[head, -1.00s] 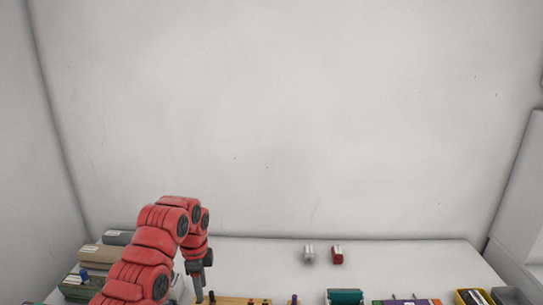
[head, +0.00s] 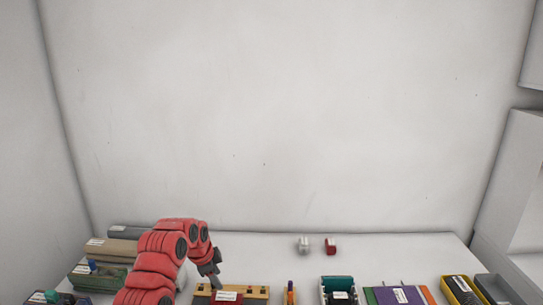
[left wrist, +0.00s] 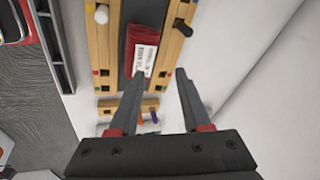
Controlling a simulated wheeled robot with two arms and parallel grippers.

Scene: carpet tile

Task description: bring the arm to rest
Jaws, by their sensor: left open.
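My left arm (head: 160,262) is red and comes in from the lower left in the head view. Its gripper (head: 215,284) points down above the left end of a wooden rack (head: 256,292). In the left wrist view the two grey fingers of the left gripper (left wrist: 156,85) are apart with nothing held between them. Beyond the fingertips lies the wooden rack (left wrist: 104,62) with a dark red roll (left wrist: 143,28) bearing a white label. The right gripper is not in view.
Rolled bundles (head: 112,248) lie at the left of the white table. A white block (head: 303,245) and a red block (head: 330,246) stand at the back. A teal roller (head: 338,284), a purple-green board (head: 399,296), a yellow bin (head: 461,290) and a grey bin (head: 495,290) line the front.

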